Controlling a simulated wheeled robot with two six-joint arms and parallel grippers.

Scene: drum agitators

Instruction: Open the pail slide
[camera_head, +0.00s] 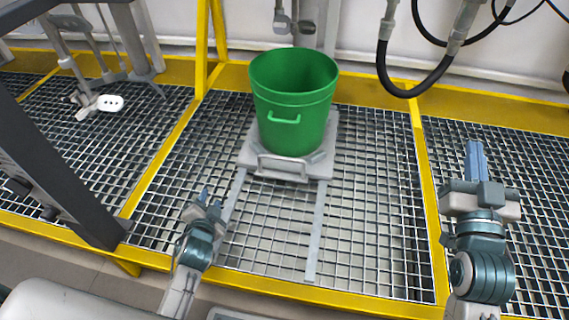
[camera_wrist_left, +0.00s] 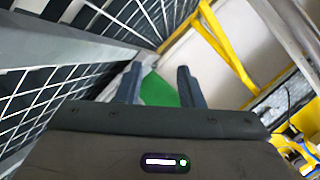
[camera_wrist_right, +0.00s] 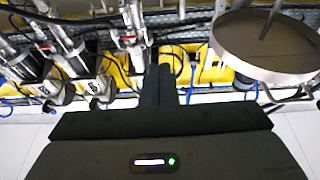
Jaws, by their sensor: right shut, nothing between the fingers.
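The green pail (camera_head: 293,105) stands upright on the grey pail slide (camera_head: 245,152), a plate with a handle (camera_head: 283,168) at its front. The slide sits at the back of two rails (camera_head: 317,230) that run toward me over the grating. My left gripper (camera_head: 206,196) is open and empty, in front and to the left of the slide handle, apart from it. In the left wrist view its two fingers (camera_wrist_left: 158,88) are spread, with a patch of the green pail (camera_wrist_left: 160,90) showing between them. My right gripper (camera_head: 475,160) is shut and empty at the right, away from the slide.
A yellow frame (camera_head: 300,290) borders the grating along the front. A dark grey post (camera_head: 60,180) stands at the left near my left arm. Black hoses (camera_head: 400,92) hang at the back right. The grating (camera_head: 375,220) between the rails and my right arm is clear.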

